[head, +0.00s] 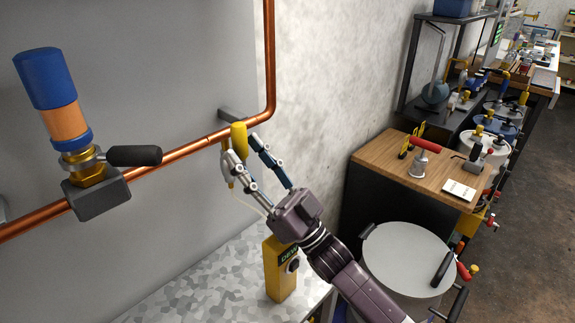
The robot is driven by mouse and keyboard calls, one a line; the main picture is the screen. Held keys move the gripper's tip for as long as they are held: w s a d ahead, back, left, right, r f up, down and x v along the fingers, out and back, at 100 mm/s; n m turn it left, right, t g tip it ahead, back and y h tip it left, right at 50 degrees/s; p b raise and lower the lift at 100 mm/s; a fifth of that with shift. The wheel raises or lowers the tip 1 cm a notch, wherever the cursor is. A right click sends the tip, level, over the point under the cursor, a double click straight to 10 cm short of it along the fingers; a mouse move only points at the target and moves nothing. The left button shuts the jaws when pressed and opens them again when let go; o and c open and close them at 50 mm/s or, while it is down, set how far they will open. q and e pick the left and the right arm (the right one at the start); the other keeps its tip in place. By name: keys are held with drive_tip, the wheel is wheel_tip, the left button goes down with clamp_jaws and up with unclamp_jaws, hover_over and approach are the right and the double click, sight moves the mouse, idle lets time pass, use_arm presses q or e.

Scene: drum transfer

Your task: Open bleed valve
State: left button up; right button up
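A yellow handle (239,137) stands by the copper pipe (190,149) on the wall; I take it to be the bleed valve's, but its body is mostly hidden behind my fingers. My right gripper (241,146) reaches up to it from the lower right. Its two fingers are spread, one on each side of the handle; I cannot tell whether either touches it. Further left on the pipe is a fitting with a blue and orange cylinder (62,105), a brass neck and a black lever (134,156) pointing right. My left gripper is not in view.
A yellow box (281,271) stands on the speckled counter (208,287) below my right gripper. A round pale drum lid (406,260) is at lower right. Behind it, a wooden bench (388,167) holds a red-handled tool (421,158). The floor at far right is open.

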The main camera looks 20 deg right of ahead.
drive_tip(key=s+d, duration=0.7)
drive_tip(key=s, duration=0.3)
idle(0.3)
